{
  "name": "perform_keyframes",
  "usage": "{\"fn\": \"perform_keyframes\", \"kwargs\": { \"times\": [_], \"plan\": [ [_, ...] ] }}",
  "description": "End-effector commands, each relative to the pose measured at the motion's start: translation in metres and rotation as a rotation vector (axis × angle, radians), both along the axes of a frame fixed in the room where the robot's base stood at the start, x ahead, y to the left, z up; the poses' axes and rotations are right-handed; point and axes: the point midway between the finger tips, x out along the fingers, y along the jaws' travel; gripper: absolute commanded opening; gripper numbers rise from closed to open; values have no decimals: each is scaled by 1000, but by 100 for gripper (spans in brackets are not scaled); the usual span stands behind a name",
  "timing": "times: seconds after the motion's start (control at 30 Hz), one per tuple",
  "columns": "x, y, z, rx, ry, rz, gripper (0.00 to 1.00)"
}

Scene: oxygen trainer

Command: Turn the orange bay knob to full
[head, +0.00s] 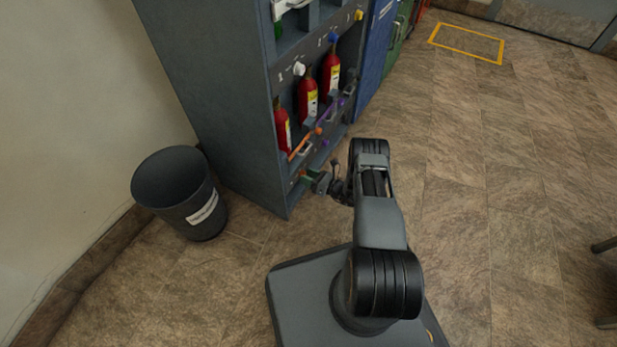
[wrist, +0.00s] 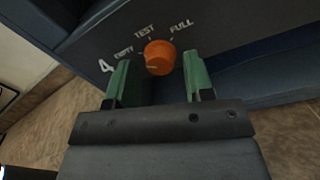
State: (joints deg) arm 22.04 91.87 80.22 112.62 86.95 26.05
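The orange bay knob (wrist: 160,57) is on a dark panel, with the words TEST and FULL and a third, hard-to-read label printed around it. A white number 4 is at its left. A small faint mark shows near the knob's lower left edge; I cannot tell for certain which label it points to. My gripper (wrist: 157,64) is open, its green fingers on either side of the knob with gaps visible. In the head view my gripper (head: 318,182) is at the cabinet's low front edge, and the knob is hard to make out there.
The grey cabinet (head: 215,90) holds several red cylinders (head: 307,97) on a shelf above my gripper. A dark bin (head: 180,195) stands left of the cabinet. A blue cabinet (head: 376,50) is farther back. The floor on the right is mostly clear.

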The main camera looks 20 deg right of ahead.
Motion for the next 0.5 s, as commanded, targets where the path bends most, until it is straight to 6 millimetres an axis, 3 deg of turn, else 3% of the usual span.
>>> {"fn": "perform_keyframes", "kwargs": {
  "times": [0.43, 0.5],
  "plan": [
    [0, 0, 0, 0, 0, 1, 5],
    [0, 0, 0, 1, 0, 1, 4]
  ]
}}
